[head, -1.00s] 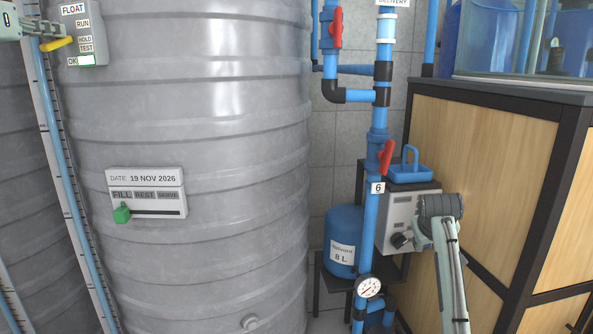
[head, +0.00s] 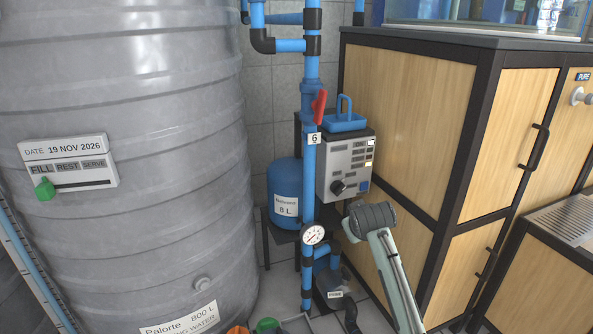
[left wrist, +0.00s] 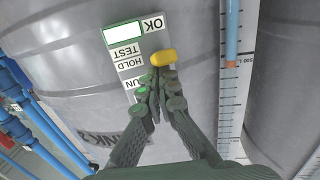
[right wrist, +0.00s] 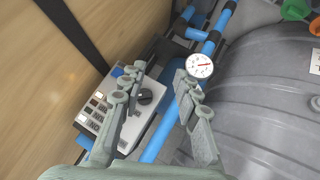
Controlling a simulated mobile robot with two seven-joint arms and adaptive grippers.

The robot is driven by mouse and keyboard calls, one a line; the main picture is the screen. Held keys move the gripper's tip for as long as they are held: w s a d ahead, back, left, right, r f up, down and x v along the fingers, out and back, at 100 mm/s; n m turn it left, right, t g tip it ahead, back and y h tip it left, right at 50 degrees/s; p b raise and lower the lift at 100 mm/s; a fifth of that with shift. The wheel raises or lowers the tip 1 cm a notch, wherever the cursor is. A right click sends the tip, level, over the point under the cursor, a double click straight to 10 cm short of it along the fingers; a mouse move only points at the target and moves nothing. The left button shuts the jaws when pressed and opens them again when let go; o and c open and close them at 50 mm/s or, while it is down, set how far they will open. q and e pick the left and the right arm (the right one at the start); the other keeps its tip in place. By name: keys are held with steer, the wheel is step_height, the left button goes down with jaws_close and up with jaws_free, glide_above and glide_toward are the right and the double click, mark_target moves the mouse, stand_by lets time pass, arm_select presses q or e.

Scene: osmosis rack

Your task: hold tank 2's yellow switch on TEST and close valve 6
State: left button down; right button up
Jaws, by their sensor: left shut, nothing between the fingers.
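The yellow switch (left wrist: 163,58) of the tank's float panel shows in the left wrist view, beside the TEST and HOLD labels; I cannot tell exactly which it marks. My left gripper (left wrist: 164,74) is shut, its fingertips right at the switch's near side, seemingly touching, with nothing between them. Valve 6's red handle (head: 319,106) is roughly upright along the blue pipe, above the "6" tag (head: 314,139). The valve handle is out of that view.
A grey control box (head: 345,165) with a blue-handled tray on top stands right of the pipe. A blue vessel (head: 285,190) is behind it. A wooden cabinet (head: 400,110) bounds the right; the big grey tank (head: 130,240) bounds the left.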

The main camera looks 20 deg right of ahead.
steer(key=w+a+r+m+t+y, duration=0.1)
steer(key=w+r+t, duration=0.1)
steer(key=r, duration=0.4)
steer(key=w+a+r+t+y, duration=0.2)
steer(key=r, duration=0.3)
steer(key=m+t+y, duration=0.1)
steer(key=t+y, duration=0.1)
steer(key=t, duration=0.3)
glide_toward(323, 109)
steer(key=shift+t, duration=0.3)
steer(key=w, duration=0.9)
steer(key=shift+w+f, duration=0.2)
steer(key=shift+w, duration=0.2)
jaws_close()
